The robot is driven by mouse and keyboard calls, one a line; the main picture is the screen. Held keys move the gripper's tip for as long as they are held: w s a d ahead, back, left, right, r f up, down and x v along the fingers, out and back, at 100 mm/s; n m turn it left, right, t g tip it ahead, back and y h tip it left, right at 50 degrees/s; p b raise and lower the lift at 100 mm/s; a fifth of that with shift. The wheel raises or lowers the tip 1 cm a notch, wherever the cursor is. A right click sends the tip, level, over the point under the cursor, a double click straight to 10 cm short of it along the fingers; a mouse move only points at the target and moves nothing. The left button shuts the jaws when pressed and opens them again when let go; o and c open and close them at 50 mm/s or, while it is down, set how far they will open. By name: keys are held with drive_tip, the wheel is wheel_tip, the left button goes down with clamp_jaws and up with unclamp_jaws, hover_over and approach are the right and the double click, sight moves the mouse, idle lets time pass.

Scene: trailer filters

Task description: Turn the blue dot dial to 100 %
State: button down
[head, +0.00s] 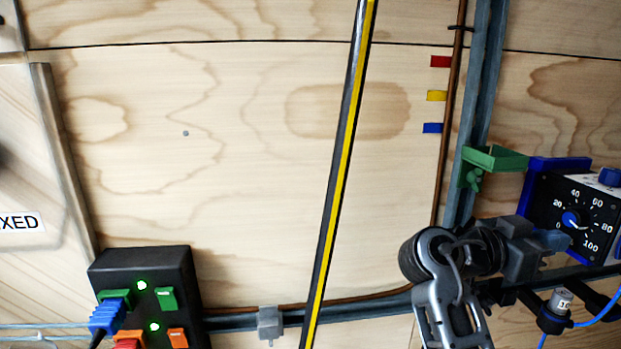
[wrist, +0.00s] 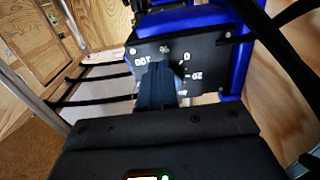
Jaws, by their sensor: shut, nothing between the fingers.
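A dial with a blue knob (head: 571,219) sits on a black panel with a white scale from 0 to 100, at the right of the head view. A small white mark on the knob seems to point to the lower right, but it is too small to read exactly. My gripper (head: 557,240) is shut and empty, its tips at the lower left of the dial near the 0. In the wrist view the shut fingers (wrist: 158,82) cover the knob and part of the scale on the panel (wrist: 205,60). I cannot tell whether they touch the knob.
A blue housing (head: 536,185) surrounds the panel, and a green bracket (head: 495,158) is left of it. A cylindrical connector (head: 561,299) and blue cable are below. A black box with lit buttons (head: 142,262) stands lower left. A yellow-black bar (head: 340,175) crosses the middle.

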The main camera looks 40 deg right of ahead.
drive_tip(key=shift+x, duration=0.8)
drive_tip(key=shift+r, duration=0.1)
drive_tip(key=shift+w+d+b, duration=0.2)
drive_tip(key=shift+w+b, duration=0.2)
drive_tip(key=shift+b, duration=0.8)
drive_tip(key=b+v, duration=0.2)
drive_tip(key=v, duration=0.4)
drive_tip(key=shift+f, duration=0.5)
